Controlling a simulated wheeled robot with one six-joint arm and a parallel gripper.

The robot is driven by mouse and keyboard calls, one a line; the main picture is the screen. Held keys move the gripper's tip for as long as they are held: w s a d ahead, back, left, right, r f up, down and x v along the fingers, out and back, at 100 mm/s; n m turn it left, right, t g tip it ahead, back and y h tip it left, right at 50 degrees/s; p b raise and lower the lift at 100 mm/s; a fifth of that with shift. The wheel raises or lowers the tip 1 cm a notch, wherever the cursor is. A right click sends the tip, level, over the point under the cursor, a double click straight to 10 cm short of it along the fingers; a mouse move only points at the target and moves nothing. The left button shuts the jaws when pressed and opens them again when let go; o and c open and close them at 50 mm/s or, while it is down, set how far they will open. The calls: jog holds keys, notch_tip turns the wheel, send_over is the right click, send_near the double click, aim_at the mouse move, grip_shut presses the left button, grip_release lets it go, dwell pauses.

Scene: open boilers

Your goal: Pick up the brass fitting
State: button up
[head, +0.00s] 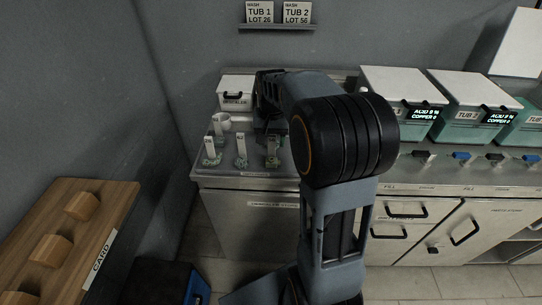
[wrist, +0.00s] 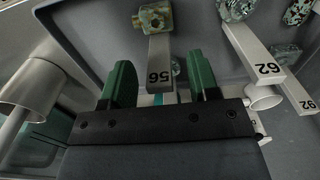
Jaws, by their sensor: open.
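In the wrist view a corroded brass-coloured fitting (wrist: 153,17) with green patches sits at the top, joined to a pale upright tag marked 56 (wrist: 160,60). My gripper (wrist: 160,75) is open, with one green finger on each side of this tag and the fitting beyond the fingertips. In the head view my gripper (head: 268,128) is over the rightmost tagged fitting (head: 272,161) on the grey counter and partly hidden by my arm.
Teal tubs (head: 400,100) stand right; a wooden card rack (head: 70,235) is at lower left.

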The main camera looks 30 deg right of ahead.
jog(key=shift+f, duration=0.65)
grip_shut()
